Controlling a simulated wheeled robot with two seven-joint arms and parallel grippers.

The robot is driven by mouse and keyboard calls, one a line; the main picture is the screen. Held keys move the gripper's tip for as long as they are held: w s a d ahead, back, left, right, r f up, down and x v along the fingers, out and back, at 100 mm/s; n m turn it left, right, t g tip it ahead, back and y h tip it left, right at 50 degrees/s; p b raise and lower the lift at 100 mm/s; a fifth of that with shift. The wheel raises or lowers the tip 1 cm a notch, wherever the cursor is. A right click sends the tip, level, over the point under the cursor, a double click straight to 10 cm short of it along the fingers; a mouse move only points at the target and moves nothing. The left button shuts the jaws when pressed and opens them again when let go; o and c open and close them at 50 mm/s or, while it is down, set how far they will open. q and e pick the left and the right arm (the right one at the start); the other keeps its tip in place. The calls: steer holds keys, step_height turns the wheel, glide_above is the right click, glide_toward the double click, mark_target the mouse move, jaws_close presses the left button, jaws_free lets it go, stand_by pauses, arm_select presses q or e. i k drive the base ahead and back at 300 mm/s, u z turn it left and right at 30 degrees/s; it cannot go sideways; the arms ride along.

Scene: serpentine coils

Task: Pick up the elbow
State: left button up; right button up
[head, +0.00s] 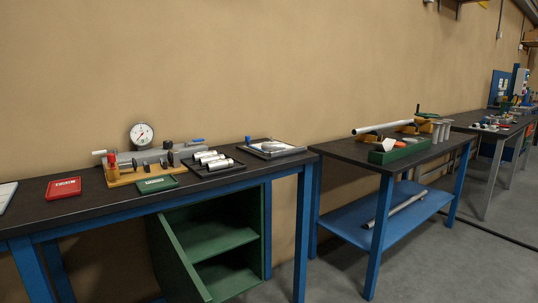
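I cannot make out an elbow for certain in the head view; at this distance the small parts are hard to tell apart. Silver cylindrical parts (211,158) lie on a black tray (232,172) on the near left bench. A flat tray (273,149) at that bench's right end holds a greyish item too small to identify. Several small parts (492,122) sit on the far right table, too small to name. Neither of my grippers is in view.
The near bench (90,205) also carries a dial gauge (141,133), a wooden tool rack (140,172), a red tray (63,188) and a green tray (157,184). A green cabinet (180,255) stands open below. A second table (345,152) holds a long pipe (383,127). Floor (430,260) is clear at right.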

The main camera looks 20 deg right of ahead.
mark_target(271, 146)
steer(key=z, duration=1.55)
steer(key=i, duration=2.05)
steer(key=u, duration=1.7)
steer(key=i, duration=0.4)
steer(key=z, duration=1.3)
